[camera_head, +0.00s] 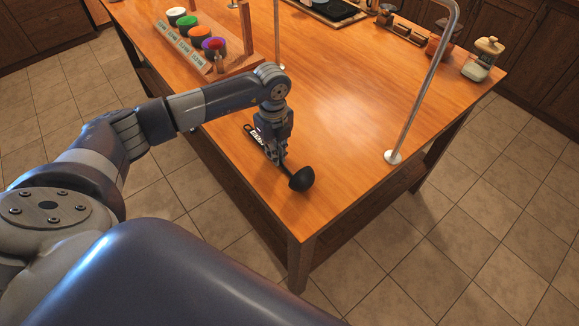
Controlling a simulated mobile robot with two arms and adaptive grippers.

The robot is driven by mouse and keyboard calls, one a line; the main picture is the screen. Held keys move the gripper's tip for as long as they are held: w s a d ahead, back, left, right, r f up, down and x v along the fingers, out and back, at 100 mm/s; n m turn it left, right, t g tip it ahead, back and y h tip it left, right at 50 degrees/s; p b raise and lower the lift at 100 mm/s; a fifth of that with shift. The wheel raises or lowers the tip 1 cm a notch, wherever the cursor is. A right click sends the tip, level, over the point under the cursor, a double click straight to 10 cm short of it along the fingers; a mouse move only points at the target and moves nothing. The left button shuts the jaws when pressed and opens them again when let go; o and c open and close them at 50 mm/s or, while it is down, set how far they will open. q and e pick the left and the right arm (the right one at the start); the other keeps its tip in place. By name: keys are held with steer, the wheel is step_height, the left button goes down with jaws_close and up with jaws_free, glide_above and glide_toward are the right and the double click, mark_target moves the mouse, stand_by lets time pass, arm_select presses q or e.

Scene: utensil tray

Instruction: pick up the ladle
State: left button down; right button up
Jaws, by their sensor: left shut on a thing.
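A black ladle (302,180) is at the near corner of the wooden table (345,100). Its round bowl is toward the lower right, and its handle runs up and left through my left gripper (275,158). The handle's slotted end (249,130) shows on the far side of the gripper. My left gripper points down and is shut on the ladle's handle. I cannot tell whether the ladle touches the tabletop or is a little above it. My right gripper is not in view.
A wooden rack (215,68) with several colored cups stands at the back left. A metal rail post (394,155) rises at the right edge. A lidded jar (483,60) stands at the far right. The middle of the table is clear.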

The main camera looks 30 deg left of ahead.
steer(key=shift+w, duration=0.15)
